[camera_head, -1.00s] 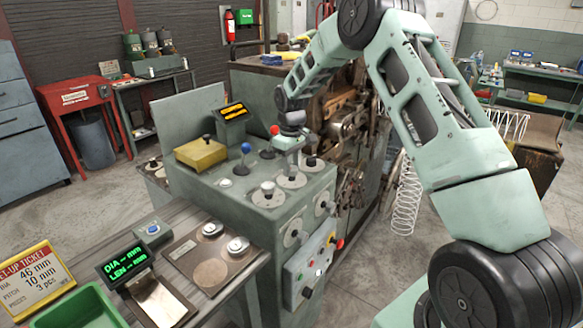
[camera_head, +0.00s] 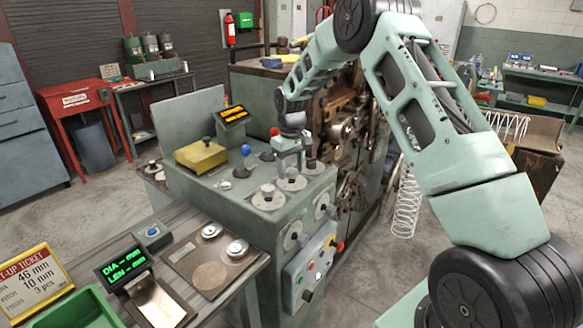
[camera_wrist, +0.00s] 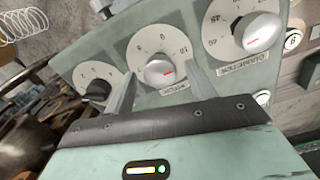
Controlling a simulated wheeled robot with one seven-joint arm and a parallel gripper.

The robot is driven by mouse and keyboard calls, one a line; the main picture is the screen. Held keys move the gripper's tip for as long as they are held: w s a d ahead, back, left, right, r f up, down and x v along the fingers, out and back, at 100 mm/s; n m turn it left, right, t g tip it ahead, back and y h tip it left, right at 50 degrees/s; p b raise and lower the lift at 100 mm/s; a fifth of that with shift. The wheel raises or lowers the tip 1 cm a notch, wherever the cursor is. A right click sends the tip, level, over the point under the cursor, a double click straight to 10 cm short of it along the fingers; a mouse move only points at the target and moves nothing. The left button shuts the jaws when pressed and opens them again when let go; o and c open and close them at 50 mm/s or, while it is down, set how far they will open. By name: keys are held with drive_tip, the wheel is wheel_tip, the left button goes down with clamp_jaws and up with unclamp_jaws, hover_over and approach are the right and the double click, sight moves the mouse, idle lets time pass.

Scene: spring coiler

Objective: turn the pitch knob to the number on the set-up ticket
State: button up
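The pitch knob (camera_wrist: 160,69) is a silver knob with a red mark, in the middle of a white numbered dial (camera_wrist: 150,43) in the wrist view. The mark points to the lower right; the dial numbers are small and tilted. In the head view the knob (camera_head: 291,173) stands on the machine's top, below my gripper (camera_head: 290,157). In the wrist view my gripper (camera_wrist: 161,88) has its two fingers apart, one on each side of the knob. Contact cannot be told.
The diameter knob (camera_wrist: 260,33) is close on the right in the wrist view, and a black knob (camera_wrist: 97,91) on the left. A blue-topped lever (camera_head: 245,150) and a red-topped lever (camera_head: 273,132) stand near my gripper.

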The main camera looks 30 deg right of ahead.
sight(291, 170)
wheel_tip(291, 170, up, 17)
drive_tip(key=b, duration=0.3)
drive_tip(key=shift+r, duration=0.2)
drive_tip(key=shift+a, duration=0.1)
idle(0.6)
drive_tip(key=s+a+f+n, duration=0.1)
drive_tip(key=s+a, duration=0.4)
drive_tip(key=a, duration=0.3)
drive_tip(key=s+a+f+n+y, duration=0.1)
drive_tip(key=s+a, duration=0.4)
drive_tip(key=a, duration=0.3)
drive_tip(key=s+a+f+n, duration=0.1)
drive_tip(key=s+a, duration=0.3)
drive_tip(key=a, duration=0.3)
drive_tip(key=s+a+f+n, duration=0.1)
drive_tip(key=s+a+f, duration=0.1)
drive_tip(key=s, duration=0.6)
drive_tip(key=s+a+f+n, duration=0.1)
drive_tip(key=s+f, duration=0.1)
drive_tip(key=s, duration=0.7)
drive_tip(key=s+a+f+n, duration=0.1)
drive_tip(key=s+a+f, duration=0.1)
drive_tip(key=s, duration=0.7)
drive_tip(key=shift+a+f, duration=0.35)
drive_tip(key=shift+f, duration=0.2)
